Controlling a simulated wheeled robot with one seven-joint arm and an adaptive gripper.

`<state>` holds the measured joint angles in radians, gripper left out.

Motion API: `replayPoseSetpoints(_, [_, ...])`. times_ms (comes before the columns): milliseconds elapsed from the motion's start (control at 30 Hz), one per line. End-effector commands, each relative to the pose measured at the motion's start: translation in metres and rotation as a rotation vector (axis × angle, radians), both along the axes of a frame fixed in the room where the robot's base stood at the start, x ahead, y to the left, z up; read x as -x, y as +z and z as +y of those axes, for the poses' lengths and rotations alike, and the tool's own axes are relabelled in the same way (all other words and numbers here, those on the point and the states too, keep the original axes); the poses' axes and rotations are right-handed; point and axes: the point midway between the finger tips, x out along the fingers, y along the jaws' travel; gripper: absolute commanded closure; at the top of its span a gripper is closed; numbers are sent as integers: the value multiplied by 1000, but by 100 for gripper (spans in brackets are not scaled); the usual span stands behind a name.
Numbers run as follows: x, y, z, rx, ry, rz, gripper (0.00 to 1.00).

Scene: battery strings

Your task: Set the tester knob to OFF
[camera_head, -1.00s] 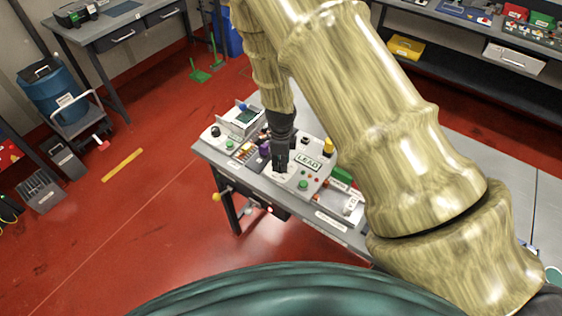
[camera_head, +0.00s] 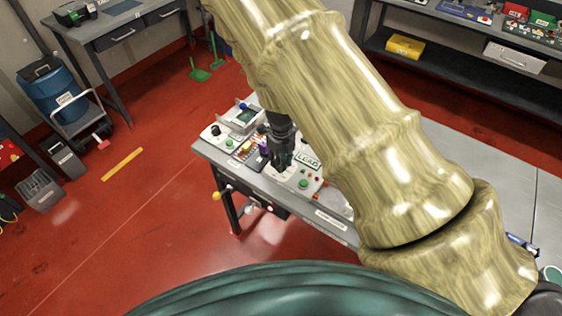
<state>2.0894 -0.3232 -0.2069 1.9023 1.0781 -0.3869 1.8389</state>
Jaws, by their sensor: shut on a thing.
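My gripper (camera_head: 281,158) points down at the bench, its dark fingers closed at the pale panel (camera_head: 286,177) beside the LEAD label (camera_head: 308,161). It is shut on what appears to be the tester knob, which the fingers hide, so its setting cannot be read. A green button (camera_head: 303,184) shows on the panel just right of and below the fingers. Another black knob (camera_head: 216,130) stands on a light unit at the bench's left end, apart from my gripper.
The grey bench (camera_head: 330,222) holds several small parts close around my gripper. My arm covers much of its right side. A blue drum (camera_head: 55,97) on a trolley stands at the left. A dark shelf (camera_head: 450,72) stands behind. The red floor at left is mostly clear.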

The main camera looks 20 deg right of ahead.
Motion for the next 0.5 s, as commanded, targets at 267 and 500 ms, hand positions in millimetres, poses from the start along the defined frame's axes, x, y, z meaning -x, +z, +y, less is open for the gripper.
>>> replayPoseSetpoints(267, [0,0,0,1,-158,-1,91])
replayPoseSetpoints(500, [0,0,0,0,-163,-1,91])
